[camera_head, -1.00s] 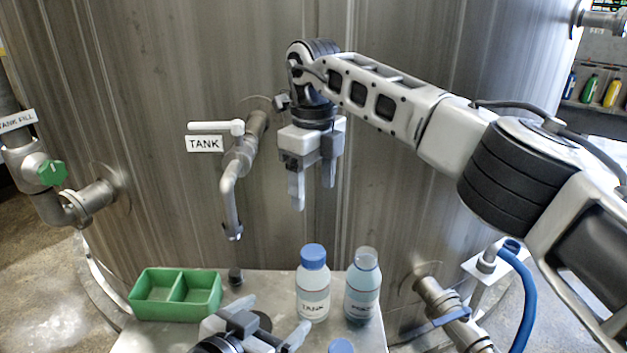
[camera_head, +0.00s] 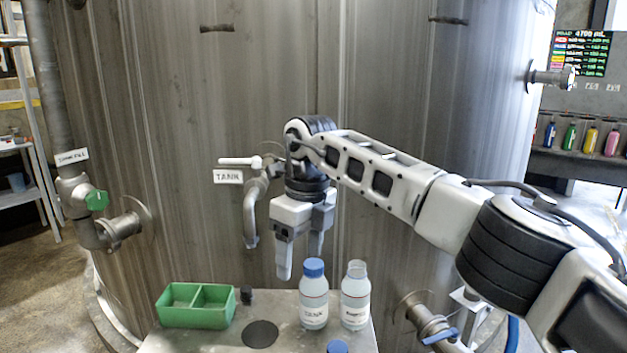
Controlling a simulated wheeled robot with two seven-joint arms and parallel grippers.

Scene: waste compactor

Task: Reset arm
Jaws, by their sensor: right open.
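My right arm reaches in from the right, and my right gripper (camera_head: 299,268) hangs pointing down in front of the large metal tank (camera_head: 385,100). It is open, with nothing between its fingers. It is above and behind the bottle labelled TANK (camera_head: 313,298), which has a blue cap. A second bottle (camera_head: 355,298) with an open top stands to the right of that one. My left gripper is not in view.
A green two-part tray (camera_head: 196,318) sits on the table (camera_head: 185,342) at left. Another blue cap (camera_head: 338,346) shows at the bottom edge. The tap with a white handle (camera_head: 240,162) is left of my right gripper.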

